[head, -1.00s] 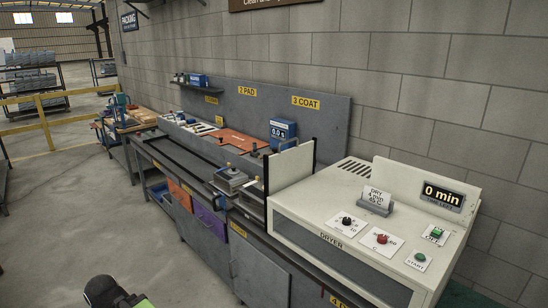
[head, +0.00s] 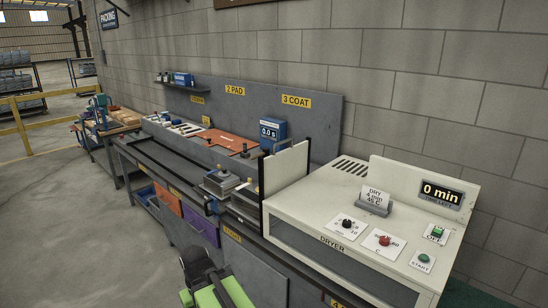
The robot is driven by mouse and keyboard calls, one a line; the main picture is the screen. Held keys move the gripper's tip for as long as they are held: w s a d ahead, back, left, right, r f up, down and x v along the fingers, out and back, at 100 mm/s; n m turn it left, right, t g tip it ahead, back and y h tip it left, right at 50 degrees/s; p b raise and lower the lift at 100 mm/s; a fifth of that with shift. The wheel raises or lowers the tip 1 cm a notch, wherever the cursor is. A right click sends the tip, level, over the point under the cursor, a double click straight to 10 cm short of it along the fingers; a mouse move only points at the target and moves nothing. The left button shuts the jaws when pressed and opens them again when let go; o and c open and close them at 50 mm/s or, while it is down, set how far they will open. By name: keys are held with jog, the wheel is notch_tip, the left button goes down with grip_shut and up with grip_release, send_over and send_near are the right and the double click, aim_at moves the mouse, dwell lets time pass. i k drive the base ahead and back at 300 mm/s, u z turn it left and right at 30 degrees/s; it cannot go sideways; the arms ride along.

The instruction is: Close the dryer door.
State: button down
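The dryer (head: 345,215) is a long white box at the right of the head view, with a dark window along its front side. A white door panel (head: 286,168) stands upright at its left end, between dark posts. The panel rises above the dryer's top, so the door looks raised and open. The opening below it is mostly hidden. A black and green part of my arm shows at the bottom edge, left of the dryer and apart from it. My gripper's fingers are not in view.
The dryer top carries a DRY sign (head: 375,198), knobs and a display (head: 441,193) reading 0 min. A grey block-like fixture (head: 221,181) sits on the rail (head: 160,162) left of the door. A block wall stands behind. Open floor (head: 60,220) lies at the left.

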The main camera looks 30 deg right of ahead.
aim_at(283, 169)
jog(key=z, duration=0.05)
jog(key=i, duration=1)
jog(key=u, duration=0.05)
